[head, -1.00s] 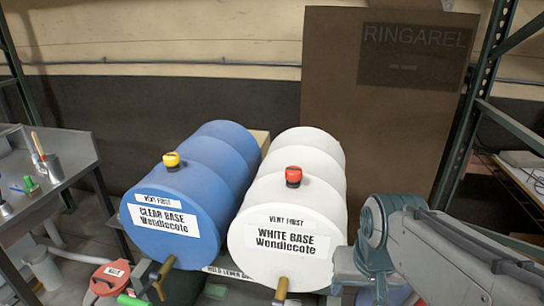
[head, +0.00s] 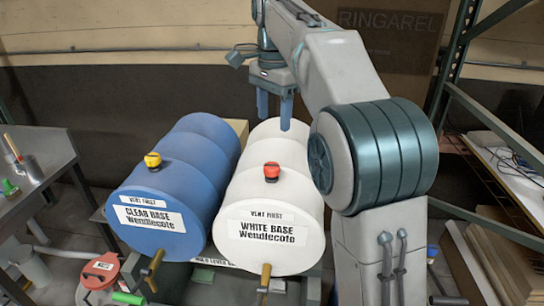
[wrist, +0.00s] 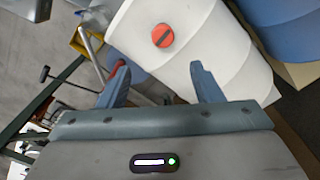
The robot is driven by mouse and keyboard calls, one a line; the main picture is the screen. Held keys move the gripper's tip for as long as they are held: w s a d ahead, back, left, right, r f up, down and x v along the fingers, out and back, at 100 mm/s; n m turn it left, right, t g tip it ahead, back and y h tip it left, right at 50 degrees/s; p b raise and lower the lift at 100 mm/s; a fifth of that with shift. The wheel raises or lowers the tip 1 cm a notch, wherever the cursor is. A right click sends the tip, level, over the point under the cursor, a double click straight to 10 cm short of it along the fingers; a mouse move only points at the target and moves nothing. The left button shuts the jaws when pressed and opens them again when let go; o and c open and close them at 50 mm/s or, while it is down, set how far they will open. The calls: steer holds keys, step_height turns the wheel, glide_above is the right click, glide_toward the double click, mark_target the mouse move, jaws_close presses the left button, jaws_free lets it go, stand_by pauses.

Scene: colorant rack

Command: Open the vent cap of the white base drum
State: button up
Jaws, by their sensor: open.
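The white base drum (head: 262,205) lies on its side with its labelled face toward me. Its red vent cap (head: 271,172) sits on top near the front end. In the wrist view the red cap (wrist: 163,35) shows from above with a dark bar across it, beyond the fingertips. My gripper (head: 274,108) is open and empty, pointing down above the far part of the white drum, behind and above the cap. Its two blue fingers (wrist: 160,75) show apart in the wrist view and do not touch the cap.
The blue clear base drum (head: 175,185) with a yellow cap (head: 152,160) lies just left of the white drum. A brown spigot (head: 264,280) sticks out below the white drum's face. A grey bench (head: 45,165) stands at left, shelving (head: 500,120) at right.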

mark_target(271, 166)
steer(key=f, duration=0.9)
steer(key=f+b, duration=0.1)
steer(key=f, duration=0.3)
steer(key=shift+w+a+f, duration=0.15)
steer(key=shift+w+a, duration=0.05)
steer(key=shift+a, duration=0.05)
steer(key=shift+c, duration=0.2)
steer(key=c, duration=0.9)
steer(key=shift+d, duration=0.15)
steer(key=shift+c, duration=0.2)
